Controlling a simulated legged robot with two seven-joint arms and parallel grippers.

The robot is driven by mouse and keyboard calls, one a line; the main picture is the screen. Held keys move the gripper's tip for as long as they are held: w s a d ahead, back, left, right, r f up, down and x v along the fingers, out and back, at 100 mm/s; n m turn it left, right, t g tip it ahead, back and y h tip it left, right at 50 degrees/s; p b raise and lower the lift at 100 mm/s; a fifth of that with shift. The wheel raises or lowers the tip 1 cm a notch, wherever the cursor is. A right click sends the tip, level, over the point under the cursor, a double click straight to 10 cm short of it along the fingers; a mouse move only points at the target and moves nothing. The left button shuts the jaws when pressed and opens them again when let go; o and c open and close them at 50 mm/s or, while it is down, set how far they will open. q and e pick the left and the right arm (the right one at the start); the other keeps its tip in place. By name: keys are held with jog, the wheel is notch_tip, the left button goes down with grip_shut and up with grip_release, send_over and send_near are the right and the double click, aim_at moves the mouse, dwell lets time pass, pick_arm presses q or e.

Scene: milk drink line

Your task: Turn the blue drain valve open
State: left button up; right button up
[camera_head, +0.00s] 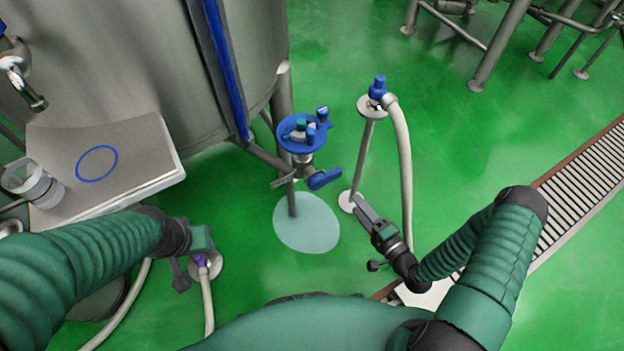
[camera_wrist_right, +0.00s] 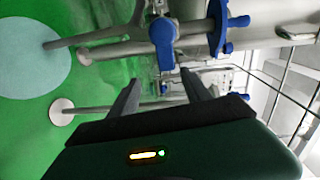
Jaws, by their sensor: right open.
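The blue drain valve handle (camera_head: 324,179) sits low on the steel pipe fitting beneath a round blue tray, beside the tank. It also shows in the right wrist view (camera_wrist_right: 163,45), lying just beyond my fingers. My right gripper (camera_head: 363,207) is open and empty, below and to the right of the handle in the head view. In the right wrist view its two fingers (camera_wrist_right: 160,82) are spread, with a gap between them and the handle. My left gripper (camera_head: 190,262) is at lower left, far from the valve; its jaw opening is unclear.
The blue tray (camera_head: 298,146) holds small blue-topped parts. A blue-capped stand (camera_head: 377,88) with a pale hose (camera_head: 403,160) rises right of the valve. A steel tank (camera_head: 150,60) and a side shelf (camera_head: 80,150) with a clear jar (camera_head: 32,182) fill the left.

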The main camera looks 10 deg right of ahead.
aim_at(336, 177)
jog(key=shift+m+t, duration=0.6)
jog(key=b+x, duration=0.4)
jog(key=x, duration=1.1)
jog(key=shift+w+a+f+b, duration=0.15)
jog(key=shift+a+b, duration=0.05)
jog(key=shift+b, duration=0.15)
pick_arm(q)
jog(key=x, duration=0.2)
jog(key=s+x, duration=0.1)
jog(key=x, duration=0.2)
jog(key=shift+a+f, duration=0.15)
jog(key=shift+f, duration=0.25)
pick_arm(e)
jog(key=shift+w+a, duration=0.15)
jog(key=shift+w, duration=0.45)
jog(key=shift+c, duration=0.5)
grip_shut()
pick_arm(q)
jog(key=shift+s, duration=0.1)
pick_arm(e)
jog(key=shift+s, duration=0.1)
